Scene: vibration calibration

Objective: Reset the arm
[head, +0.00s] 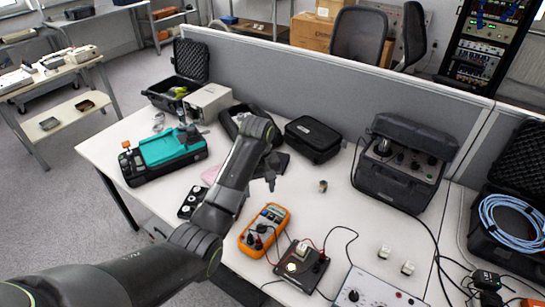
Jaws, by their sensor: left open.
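My left arm reaches in from the lower left over the white table (335,215). My left gripper (271,184) is open and empty, pointing down above the middle of the table. It is to the left of a small brass-coloured cylinder (323,186), with a gap between them. The arm hides part of the table and of a dark item behind it. My right gripper is not in view.
An orange multimeter (264,230) and a black board with a lit lamp (301,268) lie near the front. A teal device (168,151) is at the left. A black case (312,139) and a grey calibrator case (402,165) stand towards the partition (330,85). Cables cross the right side.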

